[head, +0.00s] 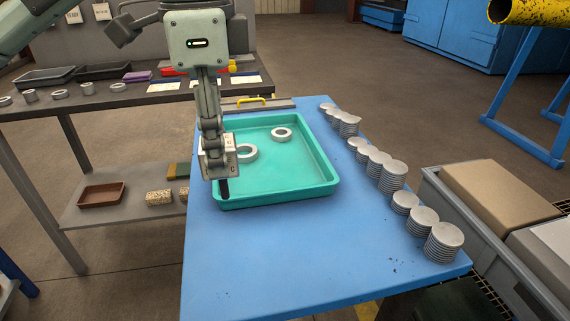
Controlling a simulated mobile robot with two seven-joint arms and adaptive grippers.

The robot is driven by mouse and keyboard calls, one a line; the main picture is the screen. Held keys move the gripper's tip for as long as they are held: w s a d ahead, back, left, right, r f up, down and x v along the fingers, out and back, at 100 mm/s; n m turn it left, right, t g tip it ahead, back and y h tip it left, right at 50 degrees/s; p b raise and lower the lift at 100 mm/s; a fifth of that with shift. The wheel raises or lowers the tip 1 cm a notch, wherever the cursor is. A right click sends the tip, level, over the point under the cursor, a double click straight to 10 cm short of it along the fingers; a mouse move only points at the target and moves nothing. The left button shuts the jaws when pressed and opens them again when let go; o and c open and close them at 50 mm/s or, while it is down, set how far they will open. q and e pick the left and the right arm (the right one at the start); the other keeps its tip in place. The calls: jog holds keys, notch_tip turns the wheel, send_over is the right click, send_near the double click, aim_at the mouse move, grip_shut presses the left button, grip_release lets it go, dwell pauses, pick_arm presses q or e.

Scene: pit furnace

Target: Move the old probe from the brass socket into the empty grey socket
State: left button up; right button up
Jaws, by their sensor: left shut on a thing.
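My left gripper (219,172) hangs down over the near left part of the teal tray (325,187). It is seen edge-on and is shut on a short dark piece (224,189) that sticks out below the fingers near the tray's left rim. This may be the old probe, but I cannot tell for sure. I cannot make out a brass socket or a grey socket. Two grey rings lie in the tray, one (248,152) just right of the gripper and one (282,134) farther back. My right gripper is out of view.
The tray stands on a blue table (290,250). Several stacks of grey discs (392,178) line its right edge. A grey bin with boxes (495,200) stands to the right. A dark bench (110,100) with trays and small parts is behind left. The table's front is clear.

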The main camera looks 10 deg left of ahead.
pick_arm(q)
jog(key=shift+w+d+f, duration=1.05)
jog(key=shift+w+f, duration=0.05)
jog(key=shift+f, duration=0.5)
jog(key=shift+w+d+f, duration=1.1)
jog(key=shift+f, duration=0.5)
jog(key=shift+w+d+f, duration=1.05)
jog(key=shift+w+f, duration=0.05)
jog(key=shift+f, duration=0.5)
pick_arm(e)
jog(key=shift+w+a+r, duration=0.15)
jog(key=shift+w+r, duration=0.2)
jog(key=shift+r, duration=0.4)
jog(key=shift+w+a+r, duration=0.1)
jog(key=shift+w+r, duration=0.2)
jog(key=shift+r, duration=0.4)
pick_arm(q)
jog(key=shift+f, duration=0.1)
jog(key=o, duration=1.2)
jog(key=shift+c, duration=0.2)
jog(key=shift+o, duration=0.6)
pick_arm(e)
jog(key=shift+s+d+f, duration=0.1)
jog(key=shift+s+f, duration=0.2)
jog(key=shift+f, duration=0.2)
pick_arm(q)
jog(key=shift+b, duration=0.3)
